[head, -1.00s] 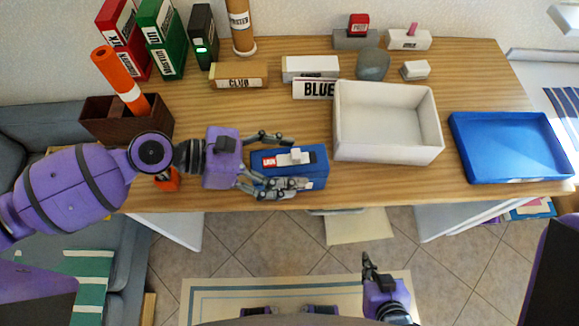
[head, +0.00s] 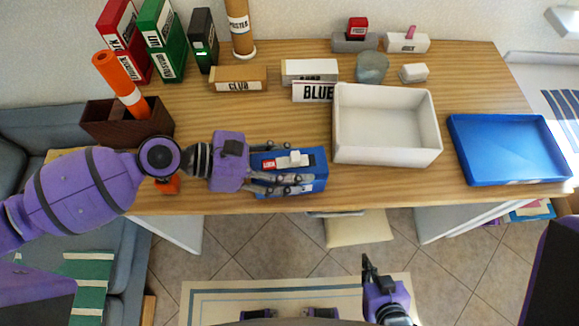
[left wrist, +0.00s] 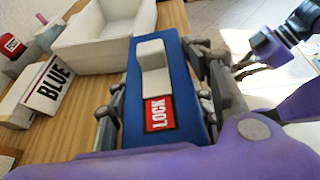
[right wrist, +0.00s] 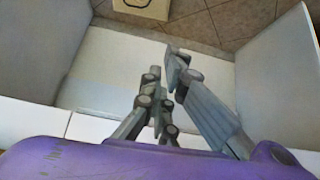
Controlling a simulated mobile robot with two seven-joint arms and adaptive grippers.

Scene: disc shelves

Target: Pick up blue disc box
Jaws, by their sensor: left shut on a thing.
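The blue disc box (head: 318,160) lies near the front edge of the table, with a red LOCK label and a white block on its top. It fills the middle of the left wrist view (left wrist: 190,88), between the two sides of my left gripper. My left gripper (head: 288,172) is shut on the blue disc box, its fingers along the far and near sides. My right gripper (head: 368,268) hangs low in front of the table, empty. In the right wrist view its fingers (right wrist: 165,85) are apart at the base, with the tips close to each other.
A white open box (head: 388,158) stands right of the blue disc box, and a blue tray (head: 515,178) lies further right. A BLUE sign (head: 313,92) stands behind. A brown holder (head: 100,122) with an orange tube (head: 120,85) stands at the left. Bare table lies between.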

